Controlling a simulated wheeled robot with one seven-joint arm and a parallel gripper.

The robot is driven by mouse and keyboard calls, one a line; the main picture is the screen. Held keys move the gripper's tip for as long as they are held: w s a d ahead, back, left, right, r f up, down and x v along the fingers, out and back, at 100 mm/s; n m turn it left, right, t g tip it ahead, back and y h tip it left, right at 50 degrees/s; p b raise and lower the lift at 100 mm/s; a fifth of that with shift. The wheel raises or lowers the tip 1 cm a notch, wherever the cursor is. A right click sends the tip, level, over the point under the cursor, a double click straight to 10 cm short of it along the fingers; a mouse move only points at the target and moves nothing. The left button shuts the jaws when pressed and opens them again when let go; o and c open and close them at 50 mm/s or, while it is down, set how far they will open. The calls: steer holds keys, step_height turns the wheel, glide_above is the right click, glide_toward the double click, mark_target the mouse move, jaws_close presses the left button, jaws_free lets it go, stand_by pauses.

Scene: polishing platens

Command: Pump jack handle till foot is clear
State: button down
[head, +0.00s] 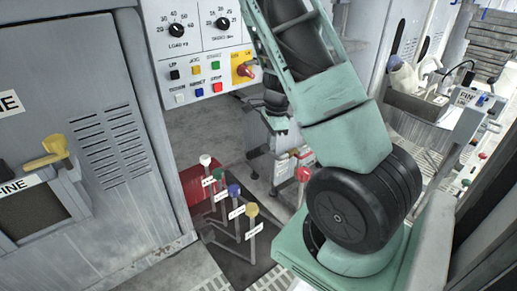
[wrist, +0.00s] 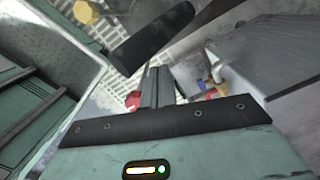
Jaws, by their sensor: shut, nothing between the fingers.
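My gripper (wrist: 155,88) shows in the wrist view with its two grey fingers together and nothing between them. In the head view my green arm rises on the right and hides part of the floor behind it. Several upright levers stand on the floor, with white (head: 205,160), green (head: 219,173), blue (head: 234,190) and yellow (head: 251,210) knobs and small white tags. I cannot tell which one is the jack handle. A red housing (head: 196,183) sits behind the levers. A grey machine foot (head: 286,178) shows beyond them; whether it is clear of the floor cannot be told.
A control panel (head: 200,50) with dials and coloured buttons stands at the back. A grey basin (head: 425,108) stands at the right. Floor grating shows at the front.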

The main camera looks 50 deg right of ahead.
step_height(320, 180, up, 14)
steer(key=d+p, duration=0.1)
steer(key=p, duration=0.5)
steer(key=shift+s+r, duration=0.25)
steer(key=shift+s, duration=0.15)
steer(key=shift+d, duration=0.1)
